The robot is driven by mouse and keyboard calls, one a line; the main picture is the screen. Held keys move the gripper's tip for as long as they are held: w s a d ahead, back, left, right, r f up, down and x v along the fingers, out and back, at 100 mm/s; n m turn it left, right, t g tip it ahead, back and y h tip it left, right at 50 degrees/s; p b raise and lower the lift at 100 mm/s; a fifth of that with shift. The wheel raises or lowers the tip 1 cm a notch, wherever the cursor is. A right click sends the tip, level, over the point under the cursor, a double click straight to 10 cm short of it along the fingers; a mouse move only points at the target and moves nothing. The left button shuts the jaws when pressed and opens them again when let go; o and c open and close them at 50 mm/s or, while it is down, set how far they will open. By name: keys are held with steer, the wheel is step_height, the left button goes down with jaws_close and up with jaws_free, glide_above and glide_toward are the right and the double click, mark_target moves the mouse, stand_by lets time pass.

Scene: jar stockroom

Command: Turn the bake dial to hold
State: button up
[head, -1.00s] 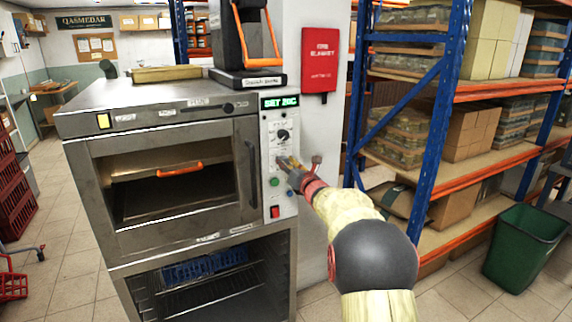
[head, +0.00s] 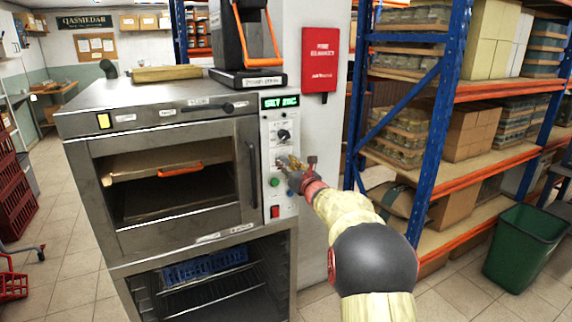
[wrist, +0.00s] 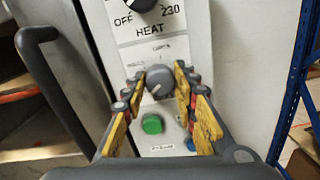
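The bake dial, a grey round knob (wrist: 159,82), sits on the pale control panel (head: 268,152) below the HEAT dial (head: 284,135). Its pointer mark appears to point down and left in the wrist view. The printing around it is too small and partly covered to read. My gripper (head: 285,163) is at the panel; in the wrist view its yellow-padded fingers (wrist: 160,80) stand on either side of the knob, with narrow gaps seeming to show. The fingers are open. In the head view they hide the bake dial.
A green button (wrist: 152,124) and a blue button (wrist: 190,144) lie just below the knob. The oven door handle (wrist: 62,85) stands out on the left. A red switch (head: 275,212) is lower on the panel. Blue shelf posts (head: 440,120) stand to the right.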

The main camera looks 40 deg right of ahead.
steer(key=o, duration=0.4)
steer(key=shift+f, duration=0.1)
steer(key=shift+o, duration=0.2)
steer(key=shift+s, duration=0.1)
steer(key=v, duration=1.2)
